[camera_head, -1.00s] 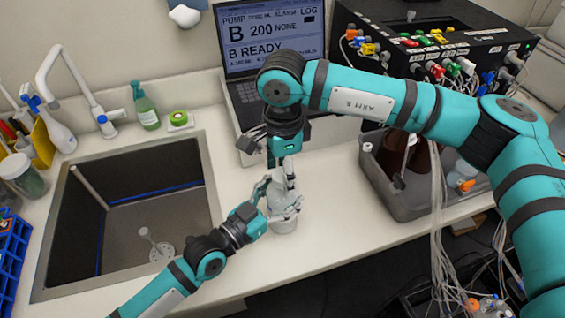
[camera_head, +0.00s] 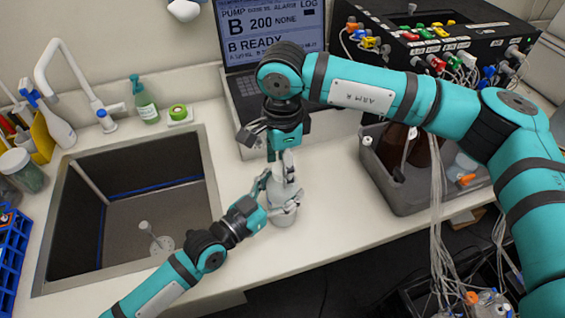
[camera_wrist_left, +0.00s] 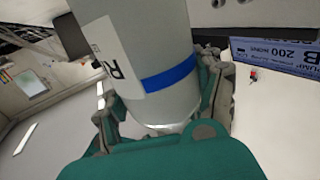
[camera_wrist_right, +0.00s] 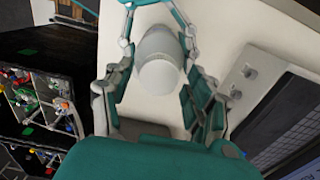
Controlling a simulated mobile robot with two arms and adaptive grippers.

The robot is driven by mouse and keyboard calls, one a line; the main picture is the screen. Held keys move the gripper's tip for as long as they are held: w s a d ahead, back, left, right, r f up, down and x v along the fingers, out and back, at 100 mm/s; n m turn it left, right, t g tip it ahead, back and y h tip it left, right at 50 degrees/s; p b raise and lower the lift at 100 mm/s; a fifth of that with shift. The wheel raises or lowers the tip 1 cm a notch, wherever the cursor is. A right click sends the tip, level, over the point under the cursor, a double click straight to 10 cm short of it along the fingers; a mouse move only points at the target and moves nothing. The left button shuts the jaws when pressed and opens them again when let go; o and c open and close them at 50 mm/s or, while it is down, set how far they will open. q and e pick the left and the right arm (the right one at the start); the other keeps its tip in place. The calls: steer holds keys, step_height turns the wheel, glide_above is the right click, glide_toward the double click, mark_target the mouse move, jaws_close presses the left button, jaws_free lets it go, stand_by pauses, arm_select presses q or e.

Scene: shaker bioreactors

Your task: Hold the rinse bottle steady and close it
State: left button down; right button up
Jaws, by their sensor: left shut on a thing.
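The rinse bottle (camera_head: 284,219) is pale and stands upright near the front of the white counter, right of the sink. In the left wrist view the bottle (camera_wrist_left: 165,75) has a blue band and a white label with a partly visible letter. My left gripper (camera_head: 277,195) is shut around the bottle's body from the left. My right gripper (camera_head: 286,160) points down directly above the bottle. In the right wrist view its fingers are spread on both sides of the bottle's pale top (camera_wrist_right: 160,72), with gaps visible.
The sink (camera_head: 130,215) opens left of the bottle. A laptop (camera_head: 270,60) stands behind my right gripper. A grey bin (camera_head: 415,200) with brown bottles sits to the right, with hanging tubes beside it. The counter's front edge is close to the bottle.

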steer(key=shift+o, duration=0.5)
step_height(320, 180, up, 12)
stand_by(0.3)
arm_select(q)
steer(key=shift+c, duration=0.4)
jaws_free()
steer(key=v, duration=1.2)
arm_select(e)
steer(key=shift+f, duration=0.1)
